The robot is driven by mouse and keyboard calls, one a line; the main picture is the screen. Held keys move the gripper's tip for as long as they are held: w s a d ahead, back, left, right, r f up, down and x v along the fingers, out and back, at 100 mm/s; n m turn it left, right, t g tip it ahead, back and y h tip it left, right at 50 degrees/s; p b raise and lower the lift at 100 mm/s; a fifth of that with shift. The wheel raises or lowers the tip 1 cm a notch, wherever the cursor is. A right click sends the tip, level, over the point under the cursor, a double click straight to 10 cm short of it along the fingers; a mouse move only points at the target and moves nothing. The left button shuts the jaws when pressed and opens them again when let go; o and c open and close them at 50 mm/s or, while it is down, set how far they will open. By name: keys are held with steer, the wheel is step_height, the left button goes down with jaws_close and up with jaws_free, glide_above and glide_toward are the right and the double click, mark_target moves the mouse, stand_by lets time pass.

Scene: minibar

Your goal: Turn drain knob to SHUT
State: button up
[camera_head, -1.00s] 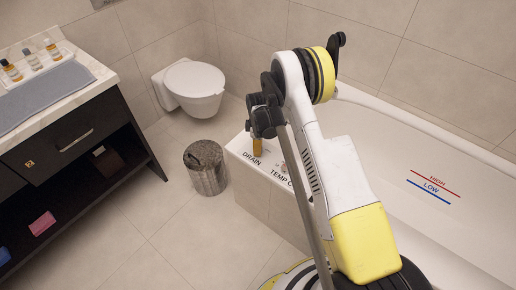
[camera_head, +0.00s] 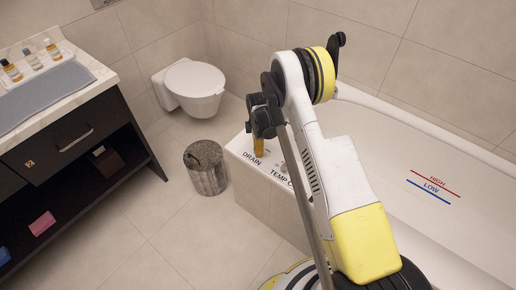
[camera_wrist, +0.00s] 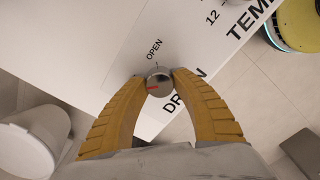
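The drain knob (camera_wrist: 158,80) is a small round metallic knob with a red mark, on the white tub ledge (camera_wrist: 95,55). The red mark lies on the knob's left side in the wrist view, away from the printed OPEN label above it. The DRAIN lettering is partly covered by a finger, and no SHUT label is visible. My gripper (camera_wrist: 159,77) has its two yellow fingertips on either side of the knob, apparently touching it. In the head view my gripper (camera_head: 258,147) points down at the ledge by the DRAIN label, and the knob is hidden there.
The bathtub (camera_head: 400,150) with HIGH and LOW lines extends right. TEMP lettering (camera_head: 283,175) and another control sit beside the drain label. A metal bin (camera_head: 207,170) stands left of the tub, a toilet (camera_head: 192,85) behind, and a dark vanity (camera_head: 75,150) at far left.

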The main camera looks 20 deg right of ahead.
steer(key=o, duration=0.4)
steer(key=shift+c, duration=0.2)
step_height(320, 180, up, 12)
stand_by(0.5)
steer(key=s+r+m+t, duration=0.2)
steer(key=s+r+m, duration=0.25)
steer(key=r, duration=0.65)
steer(key=s+r+m+t, duration=0.1)
steer(key=s+r+m, duration=0.2)
steer(key=s+r, duration=0.55)
steer(key=s+r+m+t, duration=0.2)
steer(key=s+r+m, duration=0.2)
steer(key=s, duration=0.4)
steer(key=s+r+m+t, duration=0.2)
steer(key=s+r+m, duration=0.2)
steer(key=s, duration=0.4)
steer(key=shift+s+m, duration=0.35)
steer(key=shift+m, duration=0.1)
